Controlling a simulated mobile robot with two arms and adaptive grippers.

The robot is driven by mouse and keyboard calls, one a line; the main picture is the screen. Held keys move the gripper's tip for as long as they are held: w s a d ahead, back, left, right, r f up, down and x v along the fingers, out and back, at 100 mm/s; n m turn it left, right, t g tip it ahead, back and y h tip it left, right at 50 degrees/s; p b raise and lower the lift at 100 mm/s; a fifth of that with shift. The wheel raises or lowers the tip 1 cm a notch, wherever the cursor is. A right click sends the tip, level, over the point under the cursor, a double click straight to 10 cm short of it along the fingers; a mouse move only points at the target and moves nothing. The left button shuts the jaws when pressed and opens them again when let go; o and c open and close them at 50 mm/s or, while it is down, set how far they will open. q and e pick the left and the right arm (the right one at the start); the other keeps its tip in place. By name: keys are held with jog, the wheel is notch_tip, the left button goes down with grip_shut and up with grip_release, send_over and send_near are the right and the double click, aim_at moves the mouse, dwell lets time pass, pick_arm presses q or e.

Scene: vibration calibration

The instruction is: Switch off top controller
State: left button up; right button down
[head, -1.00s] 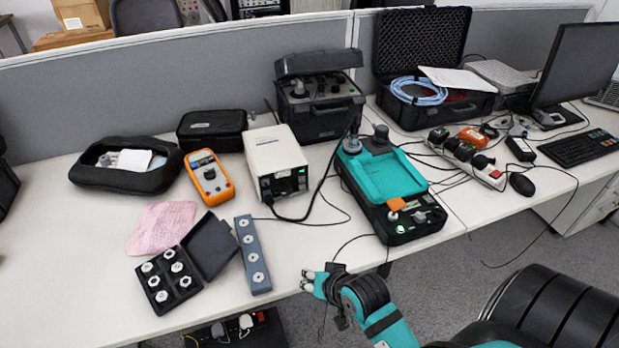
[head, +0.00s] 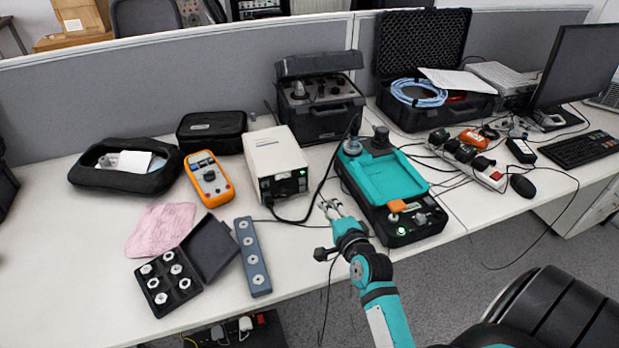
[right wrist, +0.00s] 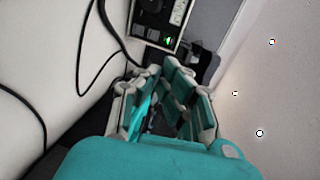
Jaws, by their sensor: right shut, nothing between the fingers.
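A white box-shaped controller (head: 272,150) stands on the desk, its dark front panel facing the near edge with a small green light lit. Its panel (right wrist: 157,22) also shows at the top of the right wrist view, green light included. My right gripper (head: 330,207) is shut and empty. It is in front of the white controller, to its right, and apart from it. Its fingers (right wrist: 160,85) point towards the panel in the right wrist view. The panel's switch is too small to make out in the head view. My left gripper is not in view.
A teal-topped black device (head: 385,180) with a green light stands just right of my right gripper. A black cable runs from the white controller's front. A grey strip (head: 251,255) and a black box of metal pieces (head: 167,280) lie left.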

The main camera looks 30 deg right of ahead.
aim_at(305, 171)
jog(key=x, duration=0.8)
jog(key=r+x, duration=0.1)
jog(key=x, duration=0.3)
jog(key=shift+w+d+f, duration=0.1)
jog(key=shift+w, duration=0.3)
jog(key=shift+w+d, duration=0.1)
jog(key=shift+w, duration=0.45)
jog(key=p, duration=0.1)
jog(key=r+p, duration=0.1)
jog(key=p, duration=0.1)
jog(key=shift+w+d+r+g, duration=0.1)
jog(key=shift+w+r+g, duration=0.05)
jog(key=shift+w+g, duration=0.15)
jog(key=shift+s+f, duration=0.1)
jog(key=shift+f, duration=0.35)
